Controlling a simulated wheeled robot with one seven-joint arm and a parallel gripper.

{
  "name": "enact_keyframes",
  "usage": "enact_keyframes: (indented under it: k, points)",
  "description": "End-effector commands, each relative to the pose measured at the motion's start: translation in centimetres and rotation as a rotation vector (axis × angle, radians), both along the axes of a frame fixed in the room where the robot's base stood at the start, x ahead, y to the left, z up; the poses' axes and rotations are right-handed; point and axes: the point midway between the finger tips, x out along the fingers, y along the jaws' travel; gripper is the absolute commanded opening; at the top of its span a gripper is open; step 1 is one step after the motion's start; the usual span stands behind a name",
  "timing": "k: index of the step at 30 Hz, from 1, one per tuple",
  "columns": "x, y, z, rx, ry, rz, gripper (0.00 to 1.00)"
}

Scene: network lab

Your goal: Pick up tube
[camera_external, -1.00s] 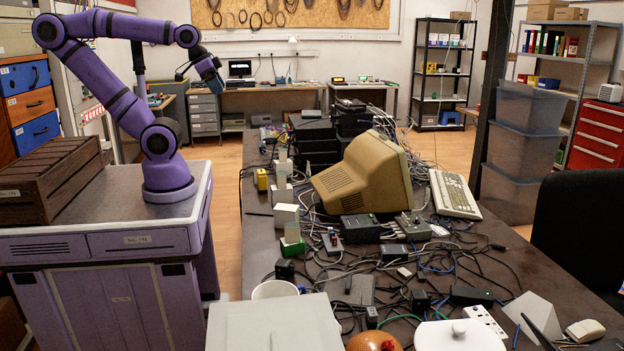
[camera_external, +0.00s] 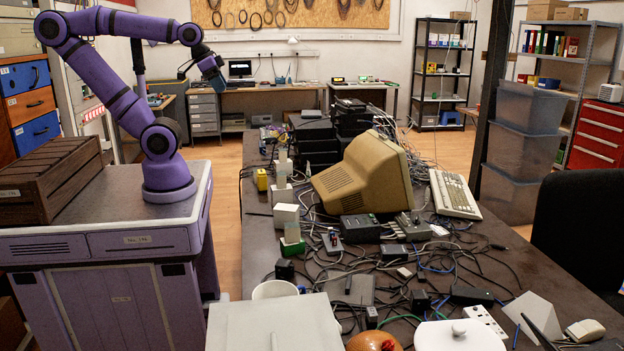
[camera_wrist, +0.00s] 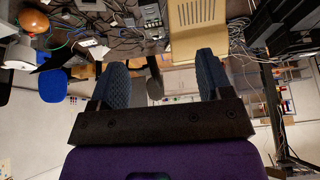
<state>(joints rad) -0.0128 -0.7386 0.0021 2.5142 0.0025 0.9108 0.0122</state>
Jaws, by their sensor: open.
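My gripper (camera_external: 213,78) is raised high over the left side of the cluttered table, well above everything on it. In the wrist view my gripper (camera_wrist: 163,62) has its two blue-grey fingers wide apart with nothing held between them. Another pale upright piece (camera_external: 282,168) stands farther back. Either may be the tube; I cannot tell which.
The dark table (camera_external: 258,232) is crowded with cables and small black boxes. A beige monitor (camera_external: 345,178) stands in the middle, with a keyboard (camera_external: 454,194) to its right. A white block (camera_external: 286,217) stands beside the green-based piece. A grey box (camera_external: 275,322) sits at the front.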

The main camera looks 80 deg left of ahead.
Motion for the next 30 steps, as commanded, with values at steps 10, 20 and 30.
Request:
enact_keyframes:
  k: [10,20,30]
  points:
    - [9.3,3.4,2.5,0.026,0.076,0.039,0.72]
    - [19.3,9.2,1.9,0.041,0.154,0.07,0.72]
    - [28.6,17.5,-2.4,0.041,0.233,0.102,0.72]
